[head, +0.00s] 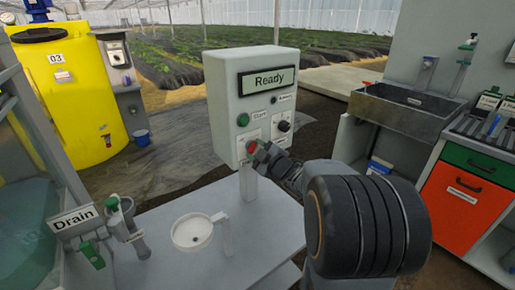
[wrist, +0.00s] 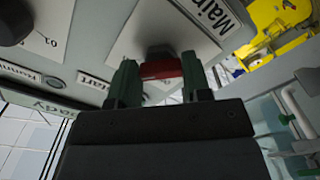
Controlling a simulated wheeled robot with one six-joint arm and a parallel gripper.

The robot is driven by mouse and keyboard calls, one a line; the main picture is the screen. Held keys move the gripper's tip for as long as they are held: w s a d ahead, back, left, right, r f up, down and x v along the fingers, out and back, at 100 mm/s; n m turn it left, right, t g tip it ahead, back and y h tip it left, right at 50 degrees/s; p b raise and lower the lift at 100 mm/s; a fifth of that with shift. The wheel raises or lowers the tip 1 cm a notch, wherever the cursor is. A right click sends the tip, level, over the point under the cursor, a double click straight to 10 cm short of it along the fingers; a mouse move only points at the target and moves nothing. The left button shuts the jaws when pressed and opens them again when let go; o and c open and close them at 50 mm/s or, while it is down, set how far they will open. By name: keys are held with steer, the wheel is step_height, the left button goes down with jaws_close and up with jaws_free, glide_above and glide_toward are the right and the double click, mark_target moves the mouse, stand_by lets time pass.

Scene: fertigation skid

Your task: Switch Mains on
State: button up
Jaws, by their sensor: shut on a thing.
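The Mains switch is a red handle (wrist: 162,66) on a pale plate whose label, partly cut off, begins "Main" in the wrist view. In the head view it is a small red spot (head: 251,146) low on the front of the grey control box (head: 222,100). My gripper (head: 260,153) is at the switch, its green fingertips (wrist: 160,75) on either side of the red handle and shut on it. The fingers hide part of the handle, and I cannot tell its on or off position. The box display (head: 268,80) reads "Ready".
A green Start button (head: 243,120) and a black knob (head: 284,126) sit just above the switch. A Drain valve (head: 92,254) is at left, a sink (head: 405,112) at right.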

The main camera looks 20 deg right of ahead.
steer(key=shift+m, duration=0.4)
steer(key=o, duration=0.9)
steer(key=shift+s, duration=0.1)
steer(key=s+d, duration=0.1)
steer(key=s, duration=0.8)
steer(key=s+d, duration=0.1)
steer(key=s, duration=0.3)
steer(key=shift+s+d+p, duration=0.2)
steer(key=shift+d+p, duration=0.1)
